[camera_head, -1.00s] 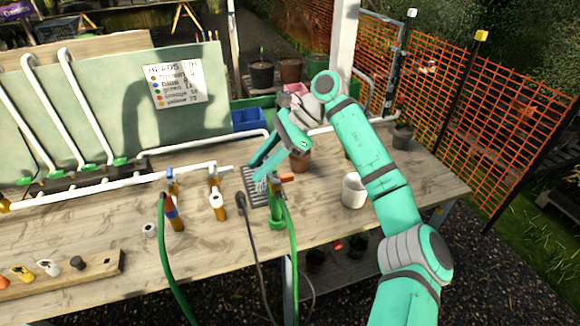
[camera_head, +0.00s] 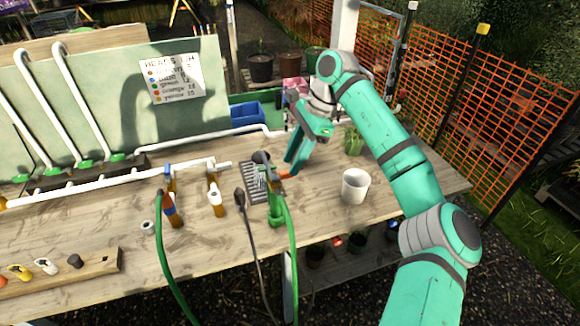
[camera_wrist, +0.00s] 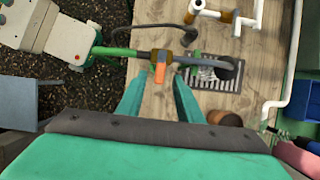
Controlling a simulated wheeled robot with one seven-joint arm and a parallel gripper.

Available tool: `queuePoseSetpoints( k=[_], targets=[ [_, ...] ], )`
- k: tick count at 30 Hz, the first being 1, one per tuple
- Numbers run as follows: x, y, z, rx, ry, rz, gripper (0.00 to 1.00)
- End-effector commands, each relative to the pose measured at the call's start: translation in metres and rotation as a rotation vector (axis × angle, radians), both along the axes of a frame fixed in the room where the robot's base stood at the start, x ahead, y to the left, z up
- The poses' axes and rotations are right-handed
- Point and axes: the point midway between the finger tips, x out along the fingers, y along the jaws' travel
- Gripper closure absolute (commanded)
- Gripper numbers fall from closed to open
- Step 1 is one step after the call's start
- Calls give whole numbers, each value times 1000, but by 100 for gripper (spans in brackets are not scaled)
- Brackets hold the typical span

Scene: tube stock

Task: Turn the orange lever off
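The orange lever (camera_wrist: 160,73) sits on a short pipe joined to a green hose (camera_wrist: 112,52). In the wrist view it points down toward my gripper, crosswise to the pipe. In the head view only a small orange bit of the lever (camera_head: 284,176) shows beside the fingers. My gripper (camera_wrist: 157,80) is open, with one finger on each side of the lever's free end in the wrist view. I cannot tell whether a finger touches it. In the head view my gripper (camera_head: 291,169) is low over the bench, right of the hose.
A dark grate (camera_head: 252,194) lies beside the pipe. A white pot (camera_head: 355,187) stands to the right, and a brown pot (camera_wrist: 224,118) is near my right finger. A black hose (camera_head: 247,225) and other valves stand left. The bench's front right is clear.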

Motion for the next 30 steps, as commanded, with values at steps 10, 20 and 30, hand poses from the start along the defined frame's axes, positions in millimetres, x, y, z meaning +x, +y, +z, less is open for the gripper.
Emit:
queuePoseSetpoints(
  k=[10, 20, 30],
  targets=[
    [-3, 10, -27, 2, 0, -2, 67],
    [-3, 10, -28, 1, 0, -2, 82],
    [-4, 8, -28, 0, 0, -13, 100]
  ],
)
